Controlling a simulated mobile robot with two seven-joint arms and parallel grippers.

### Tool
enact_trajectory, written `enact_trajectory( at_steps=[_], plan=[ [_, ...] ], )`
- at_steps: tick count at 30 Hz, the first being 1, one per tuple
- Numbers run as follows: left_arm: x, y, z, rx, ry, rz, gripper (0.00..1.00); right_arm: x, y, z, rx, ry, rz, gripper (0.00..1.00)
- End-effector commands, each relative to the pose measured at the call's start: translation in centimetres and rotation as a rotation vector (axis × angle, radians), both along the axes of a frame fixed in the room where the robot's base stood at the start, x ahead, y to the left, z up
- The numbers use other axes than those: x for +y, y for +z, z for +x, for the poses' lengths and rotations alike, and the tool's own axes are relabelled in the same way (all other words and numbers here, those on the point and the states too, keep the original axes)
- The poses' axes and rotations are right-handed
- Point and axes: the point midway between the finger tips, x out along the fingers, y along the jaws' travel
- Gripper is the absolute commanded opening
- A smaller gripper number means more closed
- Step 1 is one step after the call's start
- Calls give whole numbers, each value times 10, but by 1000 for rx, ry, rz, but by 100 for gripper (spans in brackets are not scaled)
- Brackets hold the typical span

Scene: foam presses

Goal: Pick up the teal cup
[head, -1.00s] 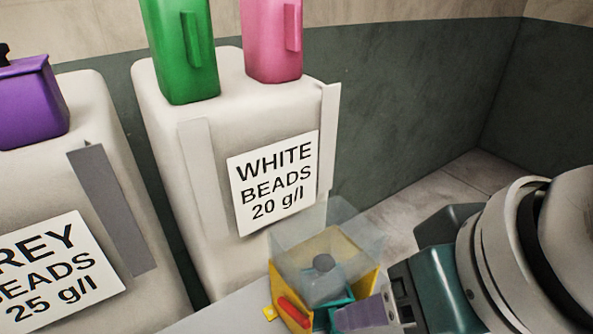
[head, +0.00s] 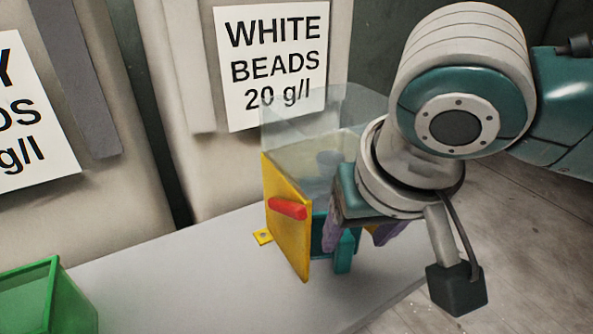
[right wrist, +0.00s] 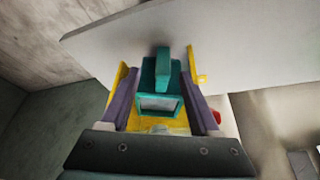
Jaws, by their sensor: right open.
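The teal cup (head: 342,252) stands on the grey table inside a yellow press frame (head: 287,222), its handle showing low beside the yellow side plate. My right gripper (head: 360,238) is at the press with its purple fingers open; my wrist hides much of the cup in the head view. In the right wrist view the teal cup (right wrist: 161,104) lies between the spread purple fingers of my right gripper (right wrist: 160,110), with its opening and handle visible. Gaps show on both sides of the cup. My left gripper is not in view.
A clear hopper (head: 310,150) sits above the press frame, with a red handle (head: 287,209) on its side plate. Behind is a bin labelled WHITE BEADS (head: 272,65). A green box (head: 50,300) is at lower left; the table (head: 180,270) between is bare.

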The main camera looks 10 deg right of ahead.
Motion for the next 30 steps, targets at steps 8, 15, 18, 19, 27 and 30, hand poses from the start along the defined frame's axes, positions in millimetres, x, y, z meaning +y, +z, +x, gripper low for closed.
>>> enact_trajectory(
  at_steps=[8,15,18,19,27,30],
  plan=[
    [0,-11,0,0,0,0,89,4,-40,14,0,0,-1,62],
    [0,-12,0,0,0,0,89,4,-47,17,0,2,-1,62],
    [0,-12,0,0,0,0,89,4,-46,17,0,2,0,61],
    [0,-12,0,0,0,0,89,4,-46,17,0,2,0,58],
    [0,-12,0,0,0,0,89,4,-46,17,0,1,1,28],
    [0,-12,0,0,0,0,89,4,-46,17,0,1,1,16]
  ],
)
